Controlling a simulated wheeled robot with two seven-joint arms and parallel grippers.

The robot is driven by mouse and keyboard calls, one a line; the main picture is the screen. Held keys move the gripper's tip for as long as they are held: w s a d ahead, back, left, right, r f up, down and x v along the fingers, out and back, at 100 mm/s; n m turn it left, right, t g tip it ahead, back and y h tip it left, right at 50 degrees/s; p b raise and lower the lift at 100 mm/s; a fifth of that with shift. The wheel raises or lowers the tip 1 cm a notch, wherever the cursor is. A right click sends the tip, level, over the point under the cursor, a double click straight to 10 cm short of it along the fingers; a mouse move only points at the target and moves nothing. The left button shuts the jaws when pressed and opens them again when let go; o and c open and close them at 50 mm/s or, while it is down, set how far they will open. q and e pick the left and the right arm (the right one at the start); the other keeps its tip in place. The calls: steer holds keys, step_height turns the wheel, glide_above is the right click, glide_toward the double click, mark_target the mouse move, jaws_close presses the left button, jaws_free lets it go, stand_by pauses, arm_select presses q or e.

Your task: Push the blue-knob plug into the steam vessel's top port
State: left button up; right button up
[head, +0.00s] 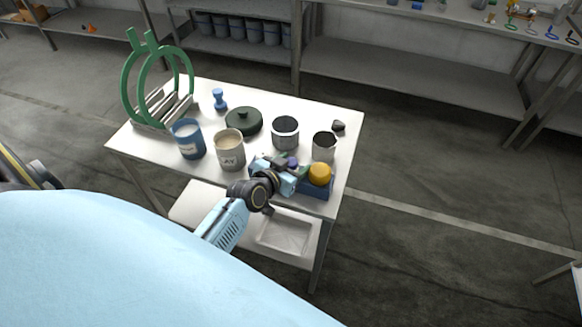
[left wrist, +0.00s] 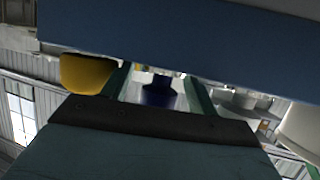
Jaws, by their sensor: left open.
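A blue tray (head: 318,192) lies at the table's front right corner. It holds a plug with a yellow knob (head: 320,173) and one with a blue-violet knob (head: 292,161). My left gripper (head: 288,174) is low over the tray, beside the yellow knob. In the left wrist view a dark blue-violet knob (left wrist: 157,92) sits between the open fingers (left wrist: 158,90), and the yellow knob (left wrist: 87,73) is left of them. A blue vessel (head: 190,141) and a beige vessel (head: 229,152) stand left of the gripper. The blue vessel's label is too small to read. My right gripper is out of view.
A green ring rack (head: 157,80) stands at the back left. A blue waisted piece (head: 219,99), dark lid (head: 243,122), two grey cups (head: 285,133) (head: 324,147) and a dark lump (head: 338,126) are also on the table (head: 265,98). The back right is clear.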

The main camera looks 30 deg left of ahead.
arm_select(q)
steer(key=shift+w+f, duration=0.2)
steer(key=shift+w, duration=0.25)
steer(key=c, duration=1.1)
